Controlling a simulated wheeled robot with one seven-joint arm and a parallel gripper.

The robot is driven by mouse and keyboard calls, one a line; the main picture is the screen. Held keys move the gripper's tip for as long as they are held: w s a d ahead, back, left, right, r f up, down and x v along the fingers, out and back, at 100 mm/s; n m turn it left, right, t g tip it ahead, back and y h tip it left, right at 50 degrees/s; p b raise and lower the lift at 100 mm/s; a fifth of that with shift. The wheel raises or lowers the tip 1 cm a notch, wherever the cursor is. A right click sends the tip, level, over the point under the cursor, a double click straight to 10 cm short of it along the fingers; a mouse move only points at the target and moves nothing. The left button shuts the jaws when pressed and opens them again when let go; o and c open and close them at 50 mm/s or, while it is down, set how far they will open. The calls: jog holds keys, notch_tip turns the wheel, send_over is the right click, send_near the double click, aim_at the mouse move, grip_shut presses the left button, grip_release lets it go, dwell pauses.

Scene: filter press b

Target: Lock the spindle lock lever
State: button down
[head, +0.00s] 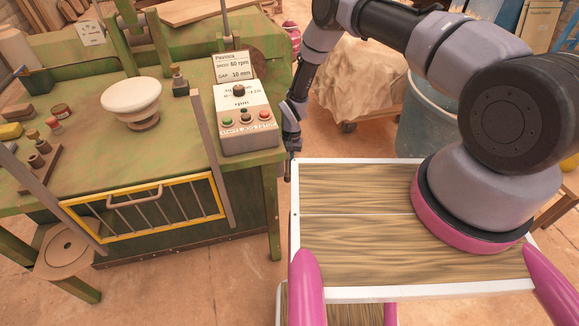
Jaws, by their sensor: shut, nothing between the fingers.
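I cannot clearly pick out the spindle lock lever in the head view. A green machine frame (118,38) stands at the back of the green bench (85,100), its top cut off by the picture edge. A white round dish-like part (131,97) sits on a brown base in front of it. My gripper (289,170) points down just off the bench's right edge, right of the control box. It is shut and empty, touching nothing that I can see.
The control box (246,118) has a knob and several buttons, with a sign (234,67) behind it. A yellow barred guard (150,208) between grey posts closes the bench front. Small items (60,111) lie at left. A covered bundle (358,82) and grey bin (428,118) stand behind my arm.

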jog(key=shift+s+d+f+g+h, duration=0.15)
jog(key=shift+s+g+h, duration=0.05)
jog(key=shift+s+g, duration=0.45)
jog(key=shift+s+d+f+g+h, duration=0.1)
jog(key=shift+s+d+g+h, duration=0.1)
jog(key=shift+s+g, duration=0.4)
jog(key=shift+w, duration=0.2)
